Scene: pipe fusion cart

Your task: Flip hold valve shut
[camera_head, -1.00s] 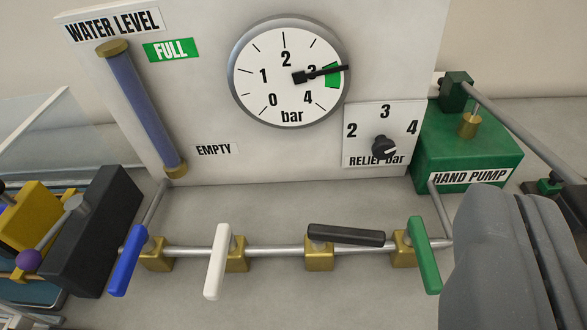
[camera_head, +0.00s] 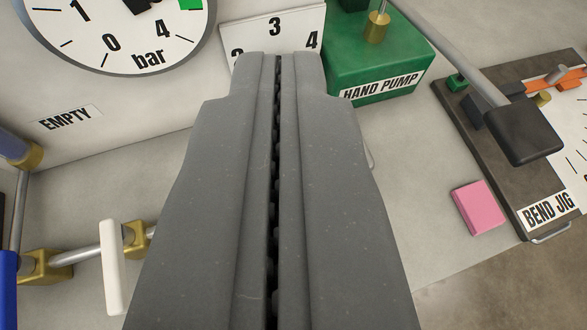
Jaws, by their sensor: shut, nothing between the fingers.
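My gripper (camera_head: 276,62) fills the middle of the view, its two grey fingers shut with nothing between them. Its tips overlap the relief dial plate (camera_head: 275,28) in the picture. On the valve pipe (camera_head: 80,254) at the lower left, a white lever (camera_head: 111,268) points toward the front, across the pipe, beside its brass body (camera_head: 136,239). A blue lever (camera_head: 8,285) is cut by the left edge. The black and green levers are hidden behind my gripper. No label shows which lever is the hold valve.
The pressure gauge (camera_head: 118,42) is cut off at the top left, its needle mostly out of view. The green hand pump (camera_head: 370,62) stands behind right, its handle (camera_head: 525,133) reaching forward. A pink block (camera_head: 478,206) lies beside the bend jig (camera_head: 500,150).

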